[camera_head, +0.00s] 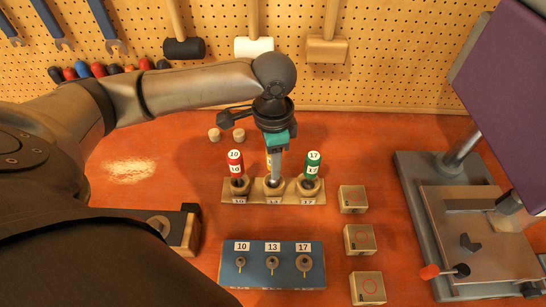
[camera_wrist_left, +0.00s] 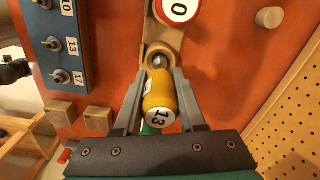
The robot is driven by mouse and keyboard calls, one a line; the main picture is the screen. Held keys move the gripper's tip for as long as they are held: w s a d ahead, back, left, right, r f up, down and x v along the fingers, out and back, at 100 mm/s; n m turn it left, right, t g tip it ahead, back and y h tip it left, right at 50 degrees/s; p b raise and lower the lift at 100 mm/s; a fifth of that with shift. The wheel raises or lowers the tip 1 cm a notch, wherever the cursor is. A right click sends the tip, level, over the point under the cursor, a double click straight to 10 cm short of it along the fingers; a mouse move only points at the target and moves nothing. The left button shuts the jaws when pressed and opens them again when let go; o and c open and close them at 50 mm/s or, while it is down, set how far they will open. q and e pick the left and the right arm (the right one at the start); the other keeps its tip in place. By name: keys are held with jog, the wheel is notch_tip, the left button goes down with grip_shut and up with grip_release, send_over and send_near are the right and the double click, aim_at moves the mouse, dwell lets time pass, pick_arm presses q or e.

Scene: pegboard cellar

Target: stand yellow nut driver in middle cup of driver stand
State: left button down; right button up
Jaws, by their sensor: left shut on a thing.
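The driver stand (camera_head: 225,199) is a pale wooden strip with three cups marked 10, 13 and 17. A red driver (camera_head: 235,163) stands in its left cup and a green driver (camera_head: 312,163) in its right cup. My left gripper (camera_head: 274,172) points down over the middle cup (camera_head: 273,188). It is shut on the yellow nut driver (camera_wrist_left: 160,100), labelled 13, which shows between the fingers in the left wrist view. The driver's metal end lines up with the middle cup (camera_wrist_left: 150,52); how deep it sits is unclear. Fingers mostly hide the driver in the head view.
A blue block (camera_head: 230,272) with sockets 10, 13 and 17 lies in front of the stand. Several wooden blocks (camera_head: 353,199) line its right. A machine with a metal base (camera_head: 410,180) stands at the far right. A pegboard (camera_head: 400,60) closes the back.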

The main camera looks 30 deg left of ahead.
pick_arm(q)
jog(key=shift+f, duration=0.1)
dwell(0.3)
jog(key=shift+f, duration=1.05)
jog(key=shift+c, duration=2)
grip_release()
jog(key=shift+r, duration=0.1)
notch_tip(320, 180, up, 10)
jog(key=p, duration=1.3)
